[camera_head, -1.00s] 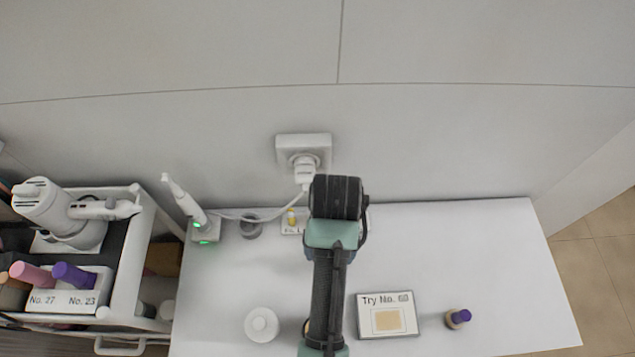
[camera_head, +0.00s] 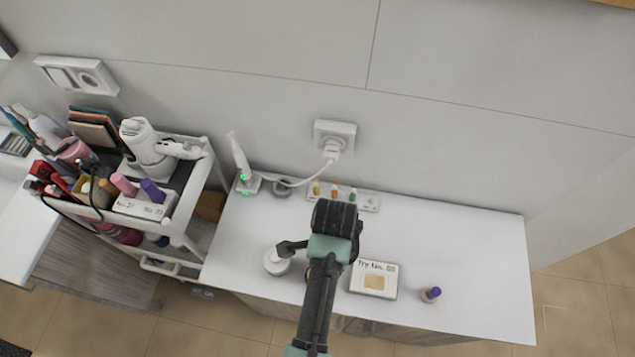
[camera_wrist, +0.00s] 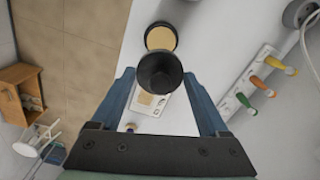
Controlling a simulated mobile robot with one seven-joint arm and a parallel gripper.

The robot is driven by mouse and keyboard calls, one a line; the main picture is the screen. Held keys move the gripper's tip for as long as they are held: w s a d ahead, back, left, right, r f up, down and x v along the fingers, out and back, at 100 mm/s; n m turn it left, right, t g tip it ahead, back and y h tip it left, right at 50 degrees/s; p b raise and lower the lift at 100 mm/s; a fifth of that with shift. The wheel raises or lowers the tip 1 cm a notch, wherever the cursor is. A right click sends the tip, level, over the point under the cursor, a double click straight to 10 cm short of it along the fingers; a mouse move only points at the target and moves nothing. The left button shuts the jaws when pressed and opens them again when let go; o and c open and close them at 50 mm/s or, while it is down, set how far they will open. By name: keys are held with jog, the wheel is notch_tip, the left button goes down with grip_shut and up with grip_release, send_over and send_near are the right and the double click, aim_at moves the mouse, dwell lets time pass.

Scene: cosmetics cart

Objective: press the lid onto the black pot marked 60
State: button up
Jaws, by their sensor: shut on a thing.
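In the wrist view my gripper (camera_wrist: 160,84) is shut on a black round lid (camera_wrist: 160,74), held between the two blue fingers. Just beyond it, an open pot (camera_wrist: 160,38) with a dark rim and tan contents stands on the white tabletop. The lid overlaps the pot's near edge in this view; I cannot tell the gap between them. No number on the pot is readable. In the head view the pot (camera_head: 308,271) is mostly hidden behind my arm. A dark part sticks out left of my arm there; I cannot tell whether it is the lid.
A white round jar (camera_head: 276,264) stands left of the pot. A "Try No." card (camera_head: 374,279) and a purple-capped bottle (camera_head: 431,294) lie to the right. The cart (camera_head: 207,160) stands left. The table's right side is clear.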

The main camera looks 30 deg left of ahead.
jog(key=shift+s+a+r+m+p, duration=0.6)
jog(key=shift+a+r+m+p, duration=0.15)
jog(key=shift+m, duration=0.35)
jog(key=shift+s+a+f+m, duration=0.15)
jog(key=shift+a+m, duration=0.15)
jog(key=shift+m, duration=0.2)
notch_tip(320, 180, down, 5)
jog(key=b, duration=0.4)
jog(key=shift+b, duration=0.4)
jog(key=shift+f+b, duration=0.45)
jog(key=shift+f, duration=0.25)
jog(key=shift+p, duration=0.5)
jog(key=shift+f, duration=0.15)
dwell(0.8)
jog(key=o, duration=1.2)
jog(key=shift+c, duration=0.2)
